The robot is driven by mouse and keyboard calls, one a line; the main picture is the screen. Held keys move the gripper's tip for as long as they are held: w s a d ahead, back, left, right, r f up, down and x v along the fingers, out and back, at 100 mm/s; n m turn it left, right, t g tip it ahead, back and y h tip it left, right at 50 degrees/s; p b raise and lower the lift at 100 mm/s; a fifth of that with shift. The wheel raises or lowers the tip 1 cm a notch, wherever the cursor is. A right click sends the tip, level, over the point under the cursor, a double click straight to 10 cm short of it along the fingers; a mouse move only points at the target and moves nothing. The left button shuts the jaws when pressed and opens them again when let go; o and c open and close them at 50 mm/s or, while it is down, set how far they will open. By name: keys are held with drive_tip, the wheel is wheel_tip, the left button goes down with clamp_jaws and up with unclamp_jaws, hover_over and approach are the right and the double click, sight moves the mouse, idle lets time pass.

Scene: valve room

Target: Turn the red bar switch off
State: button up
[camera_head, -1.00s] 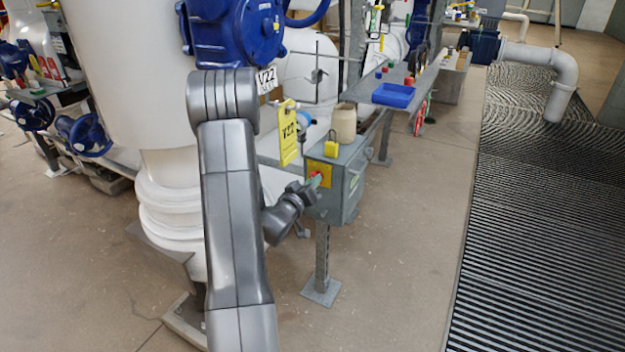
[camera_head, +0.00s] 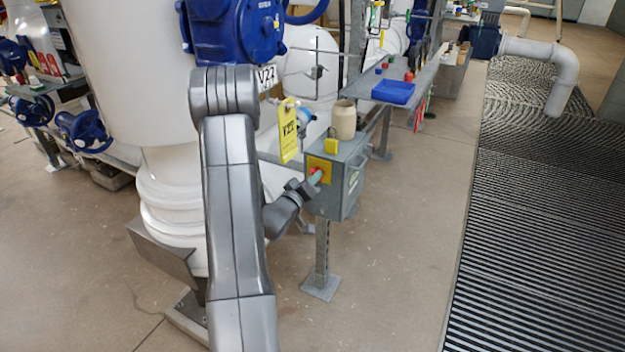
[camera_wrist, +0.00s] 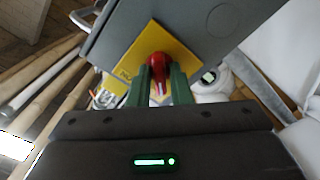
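The red bar switch (camera_wrist: 157,65) sits on a yellow plate (camera_wrist: 165,44) on the face of a grey box (camera_wrist: 113,33) in the wrist view. The box looks tilted in that view. My gripper's (camera_wrist: 159,76) green fingers stand on both sides of the red bar and look shut on it; the fingers partly hide the bar. In the head view, my gripper (camera_head: 316,177) reaches the front of the grey box (camera_head: 340,190) from the left, at the red switch (camera_head: 314,170). The bar's exact angle is hard to tell.
A yellow padlock (camera_head: 331,146) and a beige jar (camera_head: 343,120) are on top of the box. A white pipe (camera_head: 170,210) stands left of my arm. Floor in front and right is clear.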

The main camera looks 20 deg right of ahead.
drive_tip(key=shift+o, duration=1.1)
drive_tip(key=p+v, duration=0.1)
drive_tip(key=v, duration=1.2)
drive_tip(key=shift+s+a+p, duration=0.25)
drive_tip(key=shift+a+p, duration=0.05)
drive_tip(key=shift+p, duration=0.1)
drive_tip(key=b+x, duration=0.1)
drive_tip(key=x, duration=1.2)
drive_tip(key=shift+w+d+b, duration=0.3)
drive_tip(key=shift+b, duration=0.1)
